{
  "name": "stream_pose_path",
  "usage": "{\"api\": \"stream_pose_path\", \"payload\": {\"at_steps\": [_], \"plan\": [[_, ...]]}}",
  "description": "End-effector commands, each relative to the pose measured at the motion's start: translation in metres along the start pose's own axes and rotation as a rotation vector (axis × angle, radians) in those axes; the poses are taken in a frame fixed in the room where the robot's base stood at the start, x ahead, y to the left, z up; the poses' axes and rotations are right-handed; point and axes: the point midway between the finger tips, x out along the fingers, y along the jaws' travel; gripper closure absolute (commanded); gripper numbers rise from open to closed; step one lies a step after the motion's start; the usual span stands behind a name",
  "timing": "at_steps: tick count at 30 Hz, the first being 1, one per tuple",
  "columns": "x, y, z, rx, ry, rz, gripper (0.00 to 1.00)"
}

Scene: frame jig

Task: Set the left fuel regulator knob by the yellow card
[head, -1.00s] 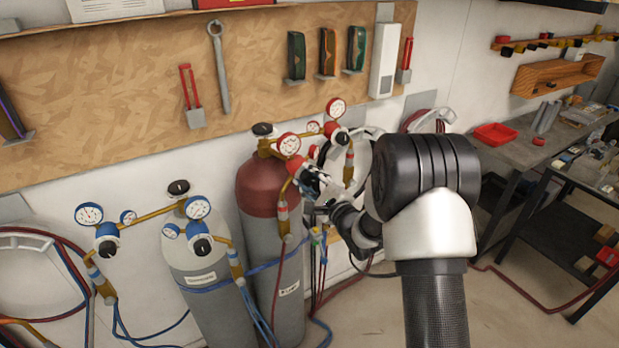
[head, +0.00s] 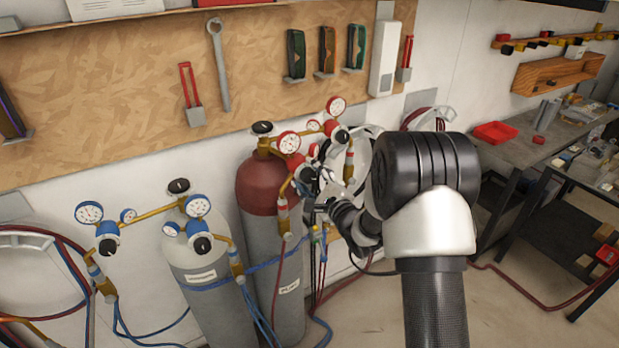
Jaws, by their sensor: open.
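The fuel cylinder (head: 262,185) has a dark red top and carries two red regulators with red-rimmed gauges. The left fuel regulator's gauge (head: 289,143) faces me. Its black knob (head: 304,174) shows just below and to the right of it. My gripper (head: 322,181) is open, close to the right of this knob. A small gap seems to lie between them, but contact is hard to judge. The knob's setting is too small to read. A small yellow patch (head: 316,233) shows below the gripper; I cannot tell whether it is the yellow card.
A grey cylinder (head: 195,262) with blue regulators stands at the left. The right fuel regulator's black knob (head: 342,137) is just above my gripper. Red and blue hoses hang around the cylinders. A tool board (head: 120,80) is behind, and a workbench (head: 520,160) at the right.

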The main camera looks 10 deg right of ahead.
Motion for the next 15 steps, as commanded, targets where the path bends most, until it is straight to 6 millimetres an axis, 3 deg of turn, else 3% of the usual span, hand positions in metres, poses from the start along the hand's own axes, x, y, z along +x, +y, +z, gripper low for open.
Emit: {"api": "stream_pose_path", "payload": {"at_steps": [8,15], "plan": [[-0.013,-0.001,-0.001,0.001,0.002,0.0,0.45],[-0.063,-0.001,-0.001,0.001,0.004,-0.001,0.45]]}}
